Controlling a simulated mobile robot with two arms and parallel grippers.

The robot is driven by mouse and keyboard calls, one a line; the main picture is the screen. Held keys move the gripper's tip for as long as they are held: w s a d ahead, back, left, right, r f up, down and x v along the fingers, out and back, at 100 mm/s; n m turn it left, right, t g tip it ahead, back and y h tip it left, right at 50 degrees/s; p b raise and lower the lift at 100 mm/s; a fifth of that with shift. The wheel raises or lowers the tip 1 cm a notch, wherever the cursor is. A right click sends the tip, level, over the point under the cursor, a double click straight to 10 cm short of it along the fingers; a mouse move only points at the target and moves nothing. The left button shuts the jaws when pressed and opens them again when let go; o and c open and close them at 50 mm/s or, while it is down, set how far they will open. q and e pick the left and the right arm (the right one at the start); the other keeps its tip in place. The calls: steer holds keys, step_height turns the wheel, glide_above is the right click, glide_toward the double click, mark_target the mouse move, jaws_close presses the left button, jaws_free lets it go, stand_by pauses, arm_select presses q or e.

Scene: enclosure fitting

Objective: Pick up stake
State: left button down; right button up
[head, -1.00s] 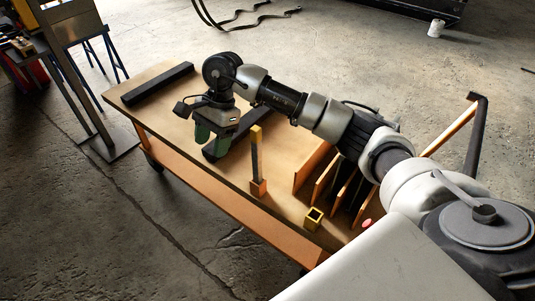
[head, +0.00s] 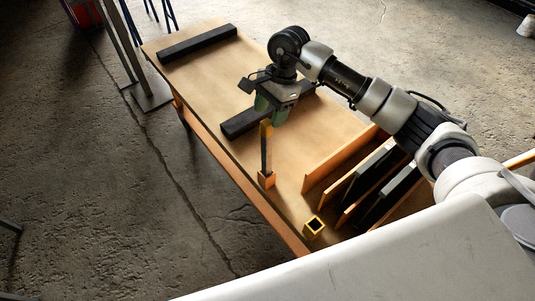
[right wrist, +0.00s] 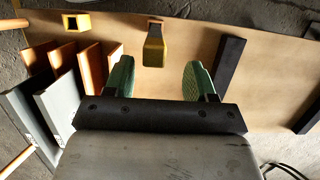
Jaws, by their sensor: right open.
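The stake (head: 266,146) is a thin dark post with a yellow top. It stands upright in a small orange holder (head: 267,179) near the table's front edge. In the right wrist view the stake (right wrist: 154,47) shows from its yellow end, ahead of the fingers and roughly centred between them. My right gripper (head: 270,108), with green finger pads, is above the table just behind the stake in the head view. In the right wrist view the gripper (right wrist: 158,80) is open and empty, its fingers wide apart. My left gripper is not in view.
The wooden table (head: 215,75) carries two dark bars (head: 197,43) and an empty yellow square socket (head: 313,227). A rack with upright panels (head: 340,160) stands to the right of the stake. The far left of the tabletop is mostly clear.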

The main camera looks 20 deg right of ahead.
mark_target(263, 138)
steer(key=p+x, duration=0.1)
steer(key=x, duration=0.1)
steer(key=s+p+x, duration=0.1)
steer(key=x, duration=0.2)
steer(key=shift+a+r, duration=0.1)
steer(key=shift+r, duration=0.05)
steer(key=shift+w+f, duration=0.1)
steer(key=shift+f, duration=0.4)
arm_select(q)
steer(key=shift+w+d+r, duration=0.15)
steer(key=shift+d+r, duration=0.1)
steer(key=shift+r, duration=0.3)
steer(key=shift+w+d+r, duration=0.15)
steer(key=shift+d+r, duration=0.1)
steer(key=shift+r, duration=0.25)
arm_select(e)
jaws_close()
